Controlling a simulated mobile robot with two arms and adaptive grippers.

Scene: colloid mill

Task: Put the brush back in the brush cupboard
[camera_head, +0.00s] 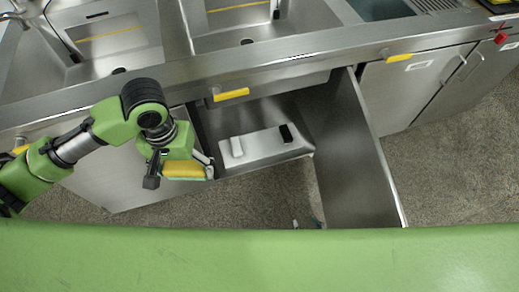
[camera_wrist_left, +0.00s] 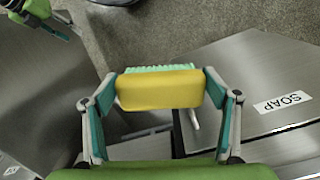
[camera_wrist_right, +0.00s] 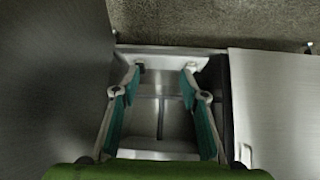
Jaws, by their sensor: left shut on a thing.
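The brush (camera_head: 185,169) has a yellow body. The left wrist view shows the yellow body (camera_wrist_left: 160,90) with pale green bristles along its far edge. My left gripper (camera_wrist_left: 162,88) is shut on it, one finger at each end, and holds it in the air. In the head view my left gripper (camera_head: 182,170) is just left of an open cupboard (camera_head: 255,112). Its door (camera_head: 355,155) is swung out to the right. No label shows on this cupboard. My right gripper (camera_wrist_right: 162,75) is open and empty in the right wrist view.
A steel panel labelled SOAP (camera_wrist_left: 255,75) is at the right of the left wrist view. A counter (camera_head: 300,57) with sinks runs above.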

